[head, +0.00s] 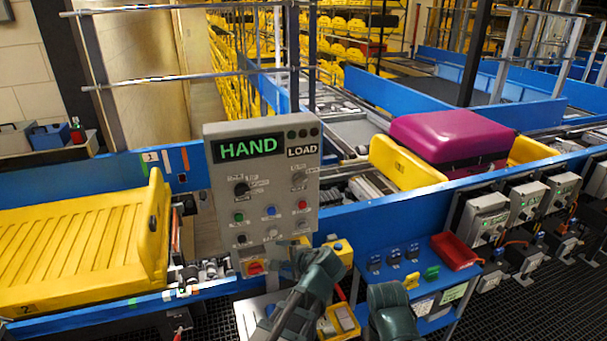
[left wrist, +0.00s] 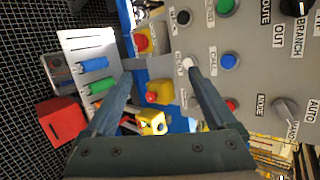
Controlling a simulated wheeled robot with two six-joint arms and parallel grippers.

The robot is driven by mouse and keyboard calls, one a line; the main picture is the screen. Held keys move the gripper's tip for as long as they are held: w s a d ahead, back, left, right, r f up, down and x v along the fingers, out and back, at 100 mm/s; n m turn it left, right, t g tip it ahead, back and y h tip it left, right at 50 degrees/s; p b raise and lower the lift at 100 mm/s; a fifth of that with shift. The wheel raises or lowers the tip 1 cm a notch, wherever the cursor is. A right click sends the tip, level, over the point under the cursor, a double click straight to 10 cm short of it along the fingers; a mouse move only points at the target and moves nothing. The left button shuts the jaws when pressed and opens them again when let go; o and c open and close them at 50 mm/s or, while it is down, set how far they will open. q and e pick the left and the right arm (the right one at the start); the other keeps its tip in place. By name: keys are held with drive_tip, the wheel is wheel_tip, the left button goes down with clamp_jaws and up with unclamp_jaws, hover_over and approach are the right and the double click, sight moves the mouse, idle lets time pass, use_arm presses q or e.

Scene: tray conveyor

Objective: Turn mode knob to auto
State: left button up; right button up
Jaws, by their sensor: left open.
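The grey control panel (head: 222,215) stands upright by the conveyor, with a green display (head: 248,147) reading HAND. The grey mode knob (head: 298,178) is at the panel's upper right, under the LOAD label. In the left wrist view the mode knob (left wrist: 285,110) is at the right, between MODE and AUTO, with its pointer slanting to the HAND mark. My left gripper (head: 287,250) is low in front of the panel's bottom edge. Its fingers (left wrist: 158,78) are open and empty, apart from the knob.
A black route knob (head: 241,188) and several push buttons share the panel; a red-and-yellow switch (head: 254,267) sits below. A yellow tray (head: 75,250) is at the left. A magenta suitcase (head: 447,135) rides a tray behind. A blue stand (head: 420,270) holds a red bin (head: 456,251).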

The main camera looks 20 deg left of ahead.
use_arm(q)
drive_tip(key=w+d+r+m+t+y, duration=0.2)
drive_tip(key=w+d+r+m+t, duration=0.1)
drive_tip(key=w+r+m+t, duration=0.25)
drive_tip(key=m+t, duration=0.3)
drive_tip(key=m, duration=0.4)
approach(302, 183)
drive_tip(key=x, duration=0.9)
drive_tip(key=shift+a, duration=0.15)
